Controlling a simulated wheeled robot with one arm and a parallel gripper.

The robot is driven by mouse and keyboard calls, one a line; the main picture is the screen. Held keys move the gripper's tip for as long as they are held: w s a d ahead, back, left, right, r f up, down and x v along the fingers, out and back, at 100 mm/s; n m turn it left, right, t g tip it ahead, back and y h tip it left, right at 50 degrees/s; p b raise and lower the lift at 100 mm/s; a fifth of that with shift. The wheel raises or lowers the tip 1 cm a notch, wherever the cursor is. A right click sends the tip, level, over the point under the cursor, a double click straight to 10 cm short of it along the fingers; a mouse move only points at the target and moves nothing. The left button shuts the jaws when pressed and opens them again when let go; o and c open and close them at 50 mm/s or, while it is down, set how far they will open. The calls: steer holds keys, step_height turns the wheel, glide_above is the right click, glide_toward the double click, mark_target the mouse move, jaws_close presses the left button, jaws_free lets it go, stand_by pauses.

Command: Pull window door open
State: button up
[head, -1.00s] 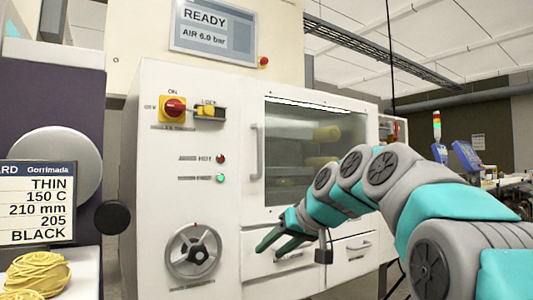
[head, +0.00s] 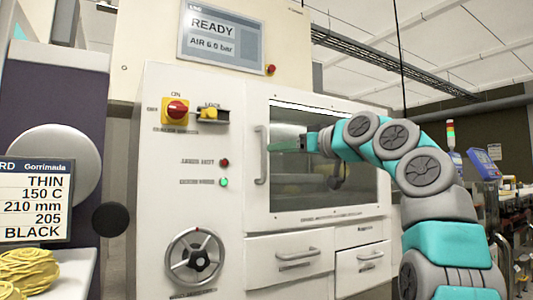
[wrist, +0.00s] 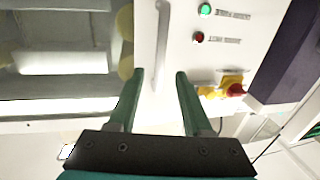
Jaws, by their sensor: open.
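The window door (head: 330,212) is a white-framed glass panel on the white machine, and it looks shut. Its upright grey bar handle (head: 261,155) is on the door's left edge. My gripper (head: 276,146) is open and empty, just right of the handle in the head view and level with its middle. In the wrist view the handle (wrist: 161,45) lines up with the gap between the green fingers (wrist: 160,74), and part of it shows between them. I cannot tell how far the fingertips are from the handle in depth.
Left of the door is a panel with a red-and-yellow switch (head: 175,111), a yellow lock lever (head: 209,114), red and green lights (head: 224,182) and a handwheel (head: 194,256). Drawers (head: 290,260) with handles are below the door. A screen (head: 221,34) reading READY hangs above.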

steer(key=p, duration=0.4)
glide_above(264, 174)
steer(key=shift+w, duration=0.45)
steer(key=shift+c, duration=0.4)
jaws_close()
stand_by(0.5)
